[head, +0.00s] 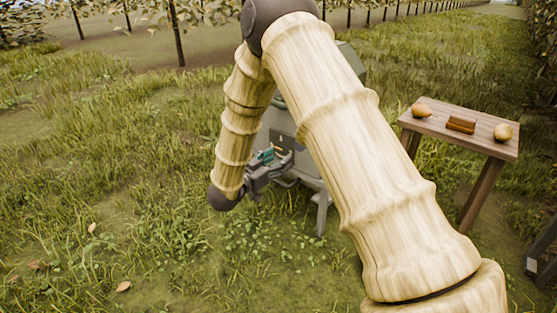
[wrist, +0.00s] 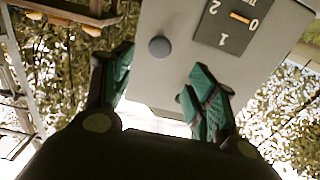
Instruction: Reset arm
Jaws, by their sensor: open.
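My arm reaches across the head view and bends down to my gripper (head: 274,158), which is near the front of a grey machine (head: 283,119). In the wrist view, my gripper (wrist: 160,76) has its two green-padded fingers apart with nothing between them. The machine's pale front (wrist: 180,60) fills the space beyond the fingers. It carries a dark dial panel (wrist: 228,22) with numbers and an orange pointer, and a round grey knob (wrist: 159,47). The knob appears between the fingers in the picture; I cannot tell the gap in depth. My arm hides much of the machine in the head view.
Grass (head: 120,170) at the left is open. Trees (head: 178,35) line the back.

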